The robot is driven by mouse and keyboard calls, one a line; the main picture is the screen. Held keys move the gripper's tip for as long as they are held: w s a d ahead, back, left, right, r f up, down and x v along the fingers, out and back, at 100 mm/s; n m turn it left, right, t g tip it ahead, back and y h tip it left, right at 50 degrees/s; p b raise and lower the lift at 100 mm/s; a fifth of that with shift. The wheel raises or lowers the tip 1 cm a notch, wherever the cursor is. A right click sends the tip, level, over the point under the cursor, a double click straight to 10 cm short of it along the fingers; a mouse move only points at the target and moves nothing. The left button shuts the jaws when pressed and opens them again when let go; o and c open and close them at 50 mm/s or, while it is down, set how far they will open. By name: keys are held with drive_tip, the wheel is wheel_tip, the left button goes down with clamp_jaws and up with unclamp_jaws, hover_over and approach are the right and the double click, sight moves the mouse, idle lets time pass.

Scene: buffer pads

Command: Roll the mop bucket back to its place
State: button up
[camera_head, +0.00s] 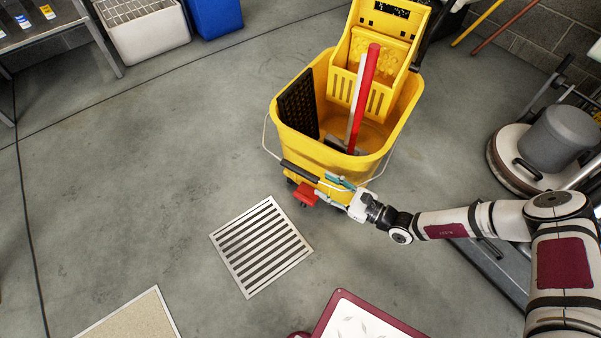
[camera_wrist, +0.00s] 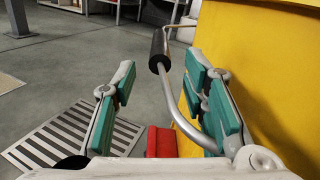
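The yellow mop bucket (camera_head: 330,158) stands on the grey floor with its wringer (camera_head: 372,58) at the far side. A wire bail with a black grip (camera_head: 300,171) hangs down its near side. My gripper (camera_head: 328,190) is at that near side, low by the bail. In the wrist view its teal-padded fingers are spread, and the bail's wire (camera_wrist: 180,112) runs between them, close to the right finger. The black grip (camera_wrist: 158,48) lies beyond the fingertips. The yellow bucket wall (camera_wrist: 275,75) fills the right. I cannot tell whether a finger touches the wire.
A red block-like part (camera_head: 306,194) sits low by the bucket. A floor grate (camera_head: 261,246) lies in front. A floor machine (camera_head: 545,145) stands at right, a white bin (camera_head: 150,35) and blue bin (camera_head: 216,15) at the back. Floor at left is clear.

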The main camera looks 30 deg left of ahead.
sight(301, 172)
drive_tip(key=a+b, duration=0.1)
drive_tip(key=a, duration=0.4)
drive_tip(key=a+b, duration=0.1)
drive_tip(key=a, duration=0.3)
drive_tip(key=shift+w+a+b, duration=0.2)
drive_tip(key=shift+a+b, duration=0.15)
drive_tip(key=shift+b, duration=0.05)
clamp_jaws()
